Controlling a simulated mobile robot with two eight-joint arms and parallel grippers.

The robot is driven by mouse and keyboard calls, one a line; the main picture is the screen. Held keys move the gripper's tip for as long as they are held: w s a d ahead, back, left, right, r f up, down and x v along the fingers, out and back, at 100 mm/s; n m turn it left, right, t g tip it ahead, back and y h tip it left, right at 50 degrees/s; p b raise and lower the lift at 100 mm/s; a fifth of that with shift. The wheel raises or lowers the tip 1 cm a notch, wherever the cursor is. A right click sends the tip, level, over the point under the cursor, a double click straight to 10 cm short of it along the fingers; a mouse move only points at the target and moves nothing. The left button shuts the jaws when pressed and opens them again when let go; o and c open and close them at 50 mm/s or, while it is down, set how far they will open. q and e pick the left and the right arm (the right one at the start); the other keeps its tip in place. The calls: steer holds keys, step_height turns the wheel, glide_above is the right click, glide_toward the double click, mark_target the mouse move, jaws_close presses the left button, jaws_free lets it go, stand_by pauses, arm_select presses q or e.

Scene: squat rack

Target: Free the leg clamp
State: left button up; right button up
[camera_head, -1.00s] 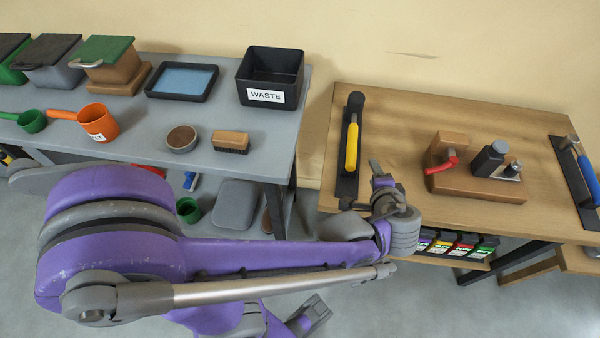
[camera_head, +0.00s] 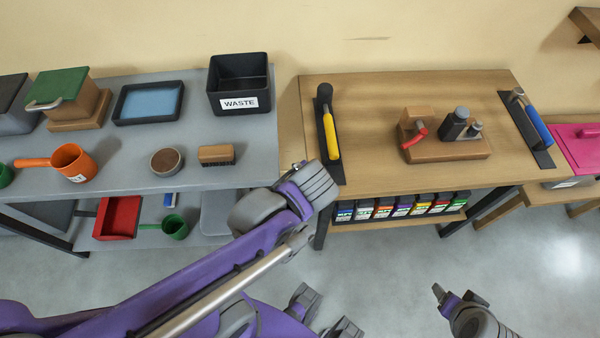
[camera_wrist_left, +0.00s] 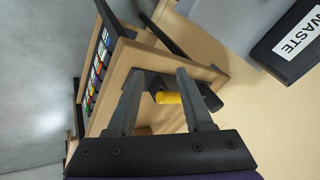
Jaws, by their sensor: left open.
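The leg clamp (camera_head: 445,149) stands on the wooden bench. It has a wooden base, a wooden block and a red lever (camera_head: 415,134). A dark grey leg-like piece (camera_head: 456,124) stands upright on the base beside the lever; whether it is gripped cannot be told. My left gripper (camera_wrist_left: 162,78) is open and empty. In the head view it is by the bench's front left corner, well left of the clamp and apart from it. The clamp is not seen in the left wrist view. My right gripper (camera_head: 440,294) is low, in front of the bench; its jaws are unclear.
A yellow-handled tool (camera_head: 329,137) lies on a black strip at the wooden bench's left edge, near my left gripper. A blue-handled tool (camera_head: 537,127) lies at the right. The grey bench (camera_head: 130,165) holds a waste bin (camera_head: 239,84).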

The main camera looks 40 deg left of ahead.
arm_select(q)
steer(key=c, duration=0.7)
steer(key=shift+w+d, duration=0.1)
steer(key=shift+w, duration=0.05)
jaws_close()
steer(key=w+d+r+n+t+h, duration=0.1)
steer(key=w+r+h, duration=0.25)
steer(key=w, duration=0.35)
steer(key=w+d+r+t+h+b, duration=0.1)
steer(key=w+d+r+h, duration=0.1)
steer(key=w+h, duration=0.35)
steer(key=w+d+r+n+h, duration=0.1)
steer(key=w+r+h, duration=0.2)
steer(key=w, duration=0.5)
glide_toward(411, 139)
steer(key=shift+y, duration=0.3)
steer(key=shift+b+x, duration=0.4)
steer(key=shift+x, duration=2.55)
